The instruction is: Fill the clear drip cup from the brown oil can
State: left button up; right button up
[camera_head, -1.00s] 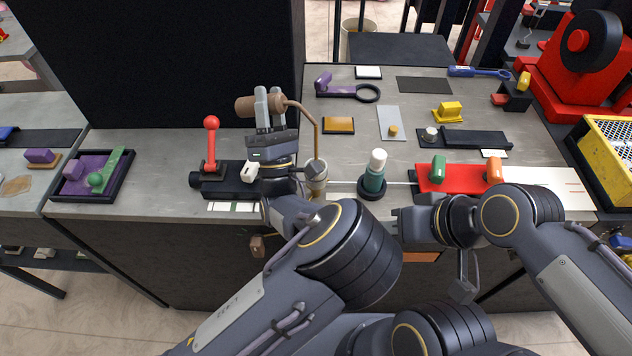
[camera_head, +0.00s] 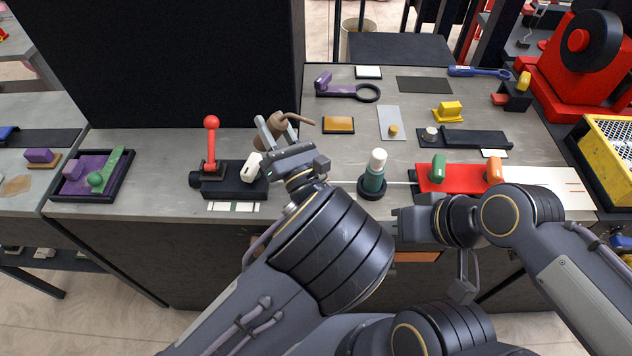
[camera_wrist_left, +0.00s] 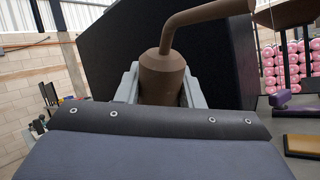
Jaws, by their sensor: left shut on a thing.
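The brown oil can (camera_head: 269,142) is in my left gripper (camera_head: 271,127), above the bench behind the black block with the red-knobbed lever. The wrist view shows the can body (camera_wrist_left: 162,78) between the two grey fingers, roughly upright, its bent spout reaching up and to the right. In the head view the spout points right, over the bench. The clear drip cup cannot be made out now; my left wrist and forearm cover the spot where a small cup stood earlier. My right gripper (camera_head: 398,224) is by the bench's front edge, its fingers too unclear to judge.
The lever block (camera_head: 236,180) stands left of my left wrist. A green bottle with a white cap (camera_head: 375,172) stands upright in a black base right of it. A red block with green and orange handles (camera_head: 464,178) lies farther right. An amber pad (camera_head: 338,125) lies behind.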

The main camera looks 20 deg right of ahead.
pick_arm(q)
jog(key=o, duration=0.4)
jog(key=c, duration=0.4)
jog(key=shift+r+p, duration=1.1)
jog(key=shift+r, duration=2.45)
jog(key=n+g, duration=0.2)
jog(key=shift+r+n+g, duration=0.2)
jog(key=shift+n+g, duration=0.1)
jog(key=shift+n, duration=0.1)
jog(key=n+g, duration=0.2)
jog(key=shift+a+f+g, duration=0.1)
jog(key=shift+g, duration=0.2)
jog(key=shift+f, duration=0.1)
